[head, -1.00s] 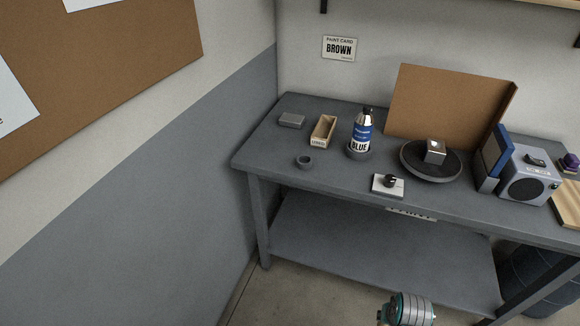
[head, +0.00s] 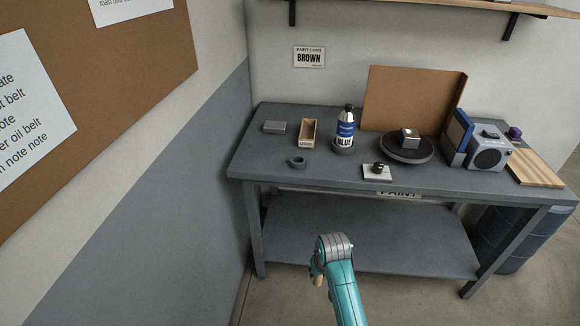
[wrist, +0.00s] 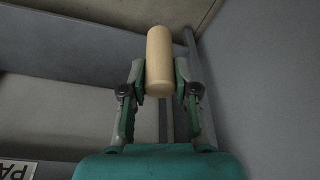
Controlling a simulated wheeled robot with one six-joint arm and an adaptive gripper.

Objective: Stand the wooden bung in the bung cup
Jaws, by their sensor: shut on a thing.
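The wooden bung (wrist: 160,62) is a pale tan cylinder, held between the two fingers of my gripper (wrist: 160,80) in the wrist view. In the head view a bit of the bung (head: 318,281) shows below my gripper (head: 316,272), in front of the bench and below its top. A small dark round cup (head: 297,162), which looks like the bung cup, sits near the front left of the bench top. My gripper is well apart from it. Its inside is too small to make out.
The grey bench (head: 245,160) also bears a grey block (head: 274,127), an open wooden box (head: 308,133), a blue-labelled bottle (head: 346,128), a white pad with a black knob (head: 377,172), a dark turntable (head: 407,155) and a speaker-like box (head: 488,158). A wall stands close on the left.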

